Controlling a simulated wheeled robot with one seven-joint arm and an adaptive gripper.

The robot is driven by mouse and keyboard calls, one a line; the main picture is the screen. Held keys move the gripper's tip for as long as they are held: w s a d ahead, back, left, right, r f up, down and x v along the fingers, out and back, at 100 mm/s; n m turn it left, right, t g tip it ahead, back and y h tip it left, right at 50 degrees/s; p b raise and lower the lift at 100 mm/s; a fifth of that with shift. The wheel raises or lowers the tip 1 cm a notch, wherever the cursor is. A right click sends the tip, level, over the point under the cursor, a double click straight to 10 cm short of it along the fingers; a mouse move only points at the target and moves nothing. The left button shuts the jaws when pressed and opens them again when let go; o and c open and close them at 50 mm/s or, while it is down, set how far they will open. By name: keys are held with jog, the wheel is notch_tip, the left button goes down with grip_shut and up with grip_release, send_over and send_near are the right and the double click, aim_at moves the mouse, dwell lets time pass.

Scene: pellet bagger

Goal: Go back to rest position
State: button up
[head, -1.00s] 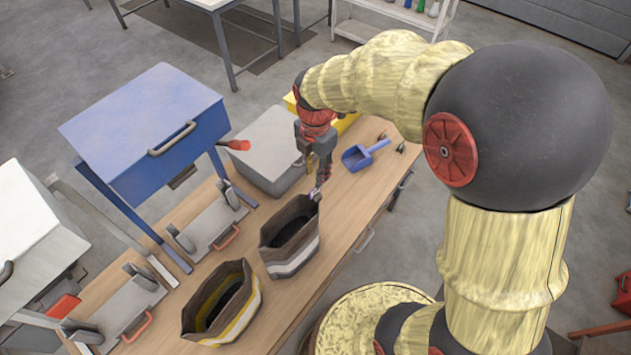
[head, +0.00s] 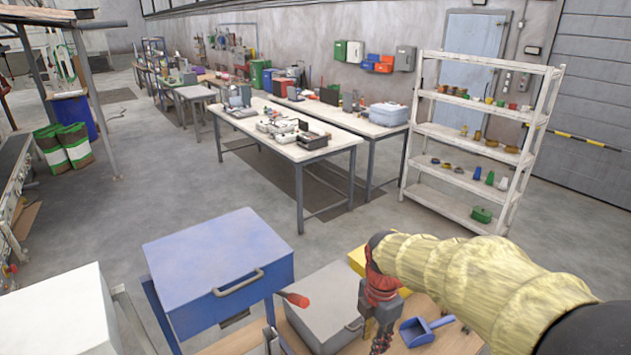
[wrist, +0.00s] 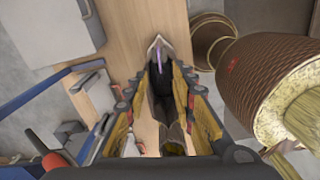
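My gripper (head: 381,340) hangs down at the bottom of the head view, over the bench, with its lower end near the picture edge. In the wrist view my gripper (wrist: 163,92) has its two fingers spread apart, with nothing visibly held. Between and beyond them, the dark open bag (wrist: 160,82) stands on the wooden bench, with a small purple strip (wrist: 163,55) at its pointed end. The second bag, with yellow in it (wrist: 174,143), shows lower between the fingers, partly hidden. The bags are out of the head view.
A blue box on legs (head: 215,285) and a grey box (head: 325,310) stand left of my gripper. A blue scoop (head: 425,328) lies to its right on the bench. A white shelf (head: 470,145) and a work table (head: 290,150) stand farther back across open floor.

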jog(key=s+d+f+m+t+b, duration=0.1)
jog(key=s+m+t+b, duration=0.1)
jog(key=s+m+b, duration=0.6)
jog(key=s+d+f+m+t+b, duration=0.1)
jog(key=s+m+t+b, duration=0.2)
jog(key=s+m+b, duration=0.5)
jog(key=s+m, duration=0.1)
jog(key=m, duration=0.5)
jog(key=shift+s+d+m+t, duration=0.15)
jog(key=shift+d+m+t, duration=0.15)
jog(key=shift+d+m, duration=0.1)
dwell(0.6)
